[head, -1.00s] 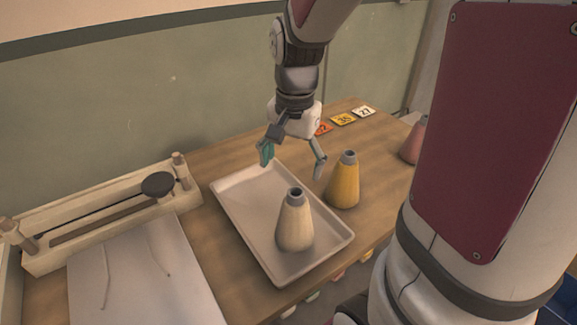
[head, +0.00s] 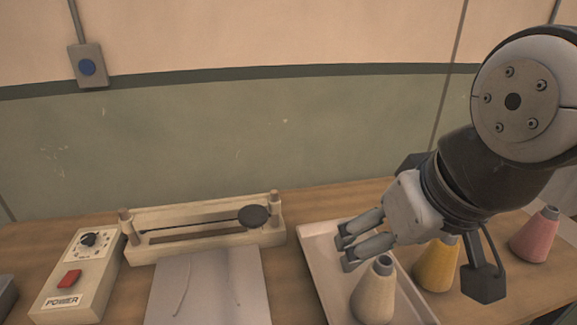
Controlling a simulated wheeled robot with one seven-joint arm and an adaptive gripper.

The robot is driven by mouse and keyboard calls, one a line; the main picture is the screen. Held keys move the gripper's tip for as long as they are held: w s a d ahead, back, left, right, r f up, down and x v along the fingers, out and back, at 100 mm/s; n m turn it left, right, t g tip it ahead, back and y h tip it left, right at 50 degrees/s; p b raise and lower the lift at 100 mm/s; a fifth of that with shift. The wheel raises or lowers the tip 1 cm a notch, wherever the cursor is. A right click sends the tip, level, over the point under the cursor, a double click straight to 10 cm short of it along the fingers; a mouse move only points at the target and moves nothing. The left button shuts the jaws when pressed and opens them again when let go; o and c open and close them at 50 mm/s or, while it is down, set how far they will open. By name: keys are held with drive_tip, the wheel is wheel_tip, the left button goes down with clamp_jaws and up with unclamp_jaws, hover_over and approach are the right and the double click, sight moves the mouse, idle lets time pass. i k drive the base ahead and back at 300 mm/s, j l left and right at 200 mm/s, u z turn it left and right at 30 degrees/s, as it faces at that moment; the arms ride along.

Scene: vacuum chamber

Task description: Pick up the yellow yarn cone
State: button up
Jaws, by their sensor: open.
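The yellow yarn cone (head: 437,267) stands upright on the wooden table, close beside the tray's right edge. My wrist and gripper partly cover its top in the head view. My gripper (head: 348,249) is open and empty. Its fingers point left, above the tray and to the left of the yellow cone, and the cone is not between them. A cream cone (head: 374,297) stands upright in the pale tray (head: 316,258), just below my fingers in the picture.
A pink cone (head: 536,236) stands at the right. A wooden frame with a black disc (head: 253,216) lies left of the tray, with a grey sheet (head: 207,288) before it. A power box (head: 76,277) is at far left.

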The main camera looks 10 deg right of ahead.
sight(434, 269)
drive_tip(key=k+j+z, duration=0.1)
drive_tip(key=z, duration=0.25)
drive_tip(key=k+j+z, duration=0.1)
drive_tip(key=z, duration=0.2)
drive_tip(key=k+j+z, duration=0.1)
drive_tip(key=z, duration=0.25)
drive_tip(key=i+l+u, duration=0.2)
drive_tip(key=l+u, duration=0.15)
drive_tip(key=l, duration=0.25)
drive_tip(key=i+l+u, duration=0.15)
drive_tip(key=l+u, duration=0.15)
drive_tip(key=l, duration=0.3)
drive_tip(key=l+u, duration=0.35)
drive_tip(key=l, duration=0.35)
drive_tip(key=i, duration=0.05)
